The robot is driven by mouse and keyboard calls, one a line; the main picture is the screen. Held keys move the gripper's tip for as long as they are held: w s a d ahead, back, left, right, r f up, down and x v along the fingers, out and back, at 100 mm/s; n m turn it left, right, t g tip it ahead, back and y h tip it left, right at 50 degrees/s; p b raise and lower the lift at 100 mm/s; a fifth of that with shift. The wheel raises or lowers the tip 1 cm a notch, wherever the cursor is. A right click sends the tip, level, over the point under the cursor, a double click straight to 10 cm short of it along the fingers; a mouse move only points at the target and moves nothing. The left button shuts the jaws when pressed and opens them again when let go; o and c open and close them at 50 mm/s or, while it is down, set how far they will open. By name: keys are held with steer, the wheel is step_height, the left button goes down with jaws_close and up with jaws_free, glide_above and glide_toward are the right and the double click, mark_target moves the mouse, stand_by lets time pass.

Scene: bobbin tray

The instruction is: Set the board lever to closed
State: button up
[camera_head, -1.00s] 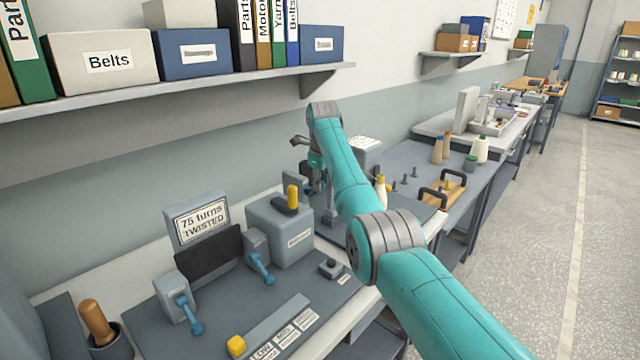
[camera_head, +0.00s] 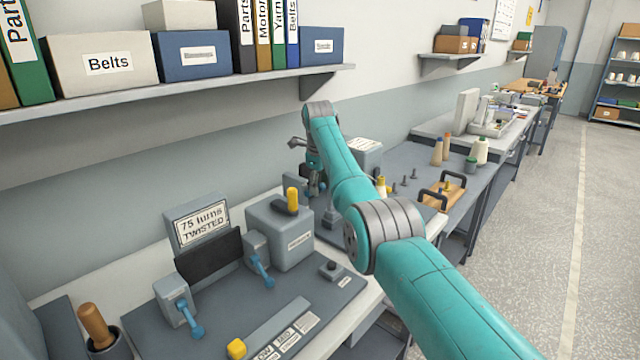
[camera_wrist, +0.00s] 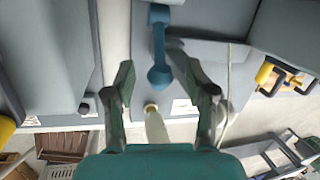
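My gripper (camera_wrist: 160,78) is open, with one finger on each side of the lever's end and visible gaps to both. I cannot tell whether this is the board lever or how far in front of the fingers it lies. In the head view my gripper (camera_head: 314,172) is at the back of the bench, beyond the grey box with a yellow handle (camera_head: 292,200), and partly hidden by my arm. Two other blue levers (camera_head: 262,272) (camera_head: 188,314) point down on the near bench.
A pale cone (camera_wrist: 156,128) stands below the lever in the wrist view. A sign reading "75 turns TWISTED" (camera_head: 201,222) stands at the near bench's back. A wall shelf (camera_head: 180,92) with boxes and binders hangs above. A wooden tray with black handles (camera_head: 443,192) lies on the far bench.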

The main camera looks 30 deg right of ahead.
steer(key=v, duration=1.2)
stand_by(0.5)
